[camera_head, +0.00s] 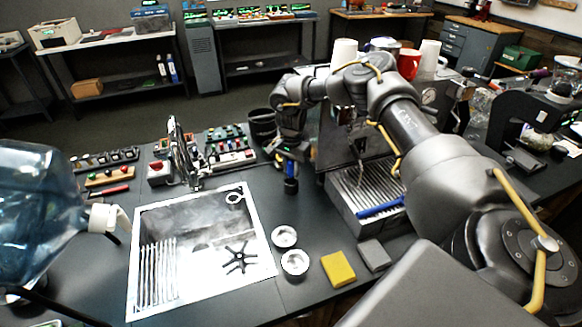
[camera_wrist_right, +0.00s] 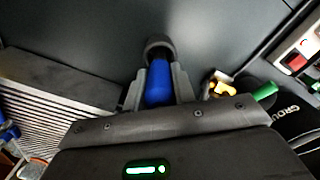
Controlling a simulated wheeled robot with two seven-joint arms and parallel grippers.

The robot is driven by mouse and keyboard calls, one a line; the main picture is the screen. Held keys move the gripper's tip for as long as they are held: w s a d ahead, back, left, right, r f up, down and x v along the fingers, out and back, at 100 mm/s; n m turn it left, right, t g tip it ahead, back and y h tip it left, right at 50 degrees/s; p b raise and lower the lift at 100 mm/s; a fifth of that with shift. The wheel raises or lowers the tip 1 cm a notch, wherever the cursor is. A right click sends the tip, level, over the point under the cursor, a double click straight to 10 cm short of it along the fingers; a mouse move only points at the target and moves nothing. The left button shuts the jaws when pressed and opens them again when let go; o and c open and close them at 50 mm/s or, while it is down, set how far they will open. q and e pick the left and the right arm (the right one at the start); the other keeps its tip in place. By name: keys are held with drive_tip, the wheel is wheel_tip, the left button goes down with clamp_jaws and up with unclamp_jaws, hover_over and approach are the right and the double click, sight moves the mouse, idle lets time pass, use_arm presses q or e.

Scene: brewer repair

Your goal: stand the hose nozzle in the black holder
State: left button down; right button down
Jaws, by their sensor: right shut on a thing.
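The hose nozzle (camera_wrist_right: 158,88) has a blue body and sits between the fingers of my right gripper (camera_wrist_right: 158,72) in the right wrist view. The gripper is shut on it. A dark round end shows just past the fingertips; I cannot tell whether it is the nozzle's own tip or the black holder around it. In the head view, the blue nozzle (camera_head: 291,171) points down under my right gripper (camera_head: 291,160), close above or at the counter, between sink and espresso machine. No separate holder can be made out. My left gripper is not in view.
The metal sink (camera_head: 205,202) lies to the left. The espresso machine's drip tray (camera_head: 362,190) is close on the right. A black bin (camera_head: 262,125) stands just behind. Two small metal cups (camera_head: 295,262), a yellow sponge (camera_head: 338,268) and a grey block (camera_head: 374,255) lie in front.

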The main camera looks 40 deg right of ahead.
drive_tip(key=c, duration=0.5)
unclamp_jaws()
drive_tip(key=shift+r, duration=0.15)
wheel_tip(320, 180, up, 7)
drive_tip(key=p, duration=0.6)
idle(0.6)
